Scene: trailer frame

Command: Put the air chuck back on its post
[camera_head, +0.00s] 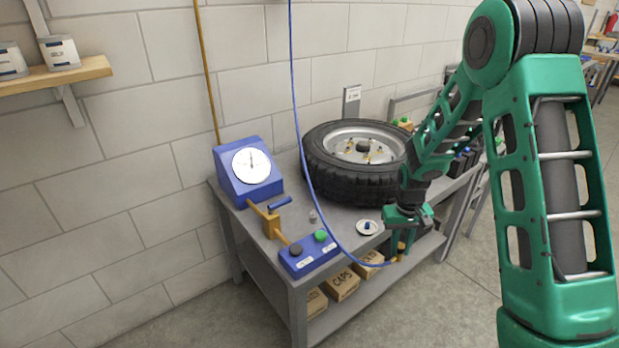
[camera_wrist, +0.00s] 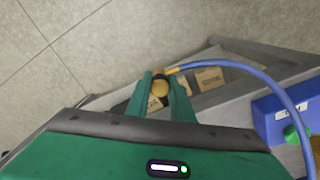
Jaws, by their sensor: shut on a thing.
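My gripper (camera_head: 402,248) is shut on the air chuck, beyond the front right edge of the bench. In the wrist view the brass and black air chuck (camera_wrist: 160,86) sits between my two green fingertips (camera_wrist: 165,80). A blue hose (camera_head: 345,250) runs from it, over the bench and up out of view; the hose also shows in the wrist view (camera_wrist: 255,75).
A tyre on its rim (camera_head: 350,180) lies at the back of the bench (camera_head: 335,225). A blue gauge box (camera_head: 245,172), a blue button box (camera_head: 309,255) and a small white dish (camera_head: 370,229) are also on it. Cardboard boxes (camera_head: 342,285) sit on the lower shelf.

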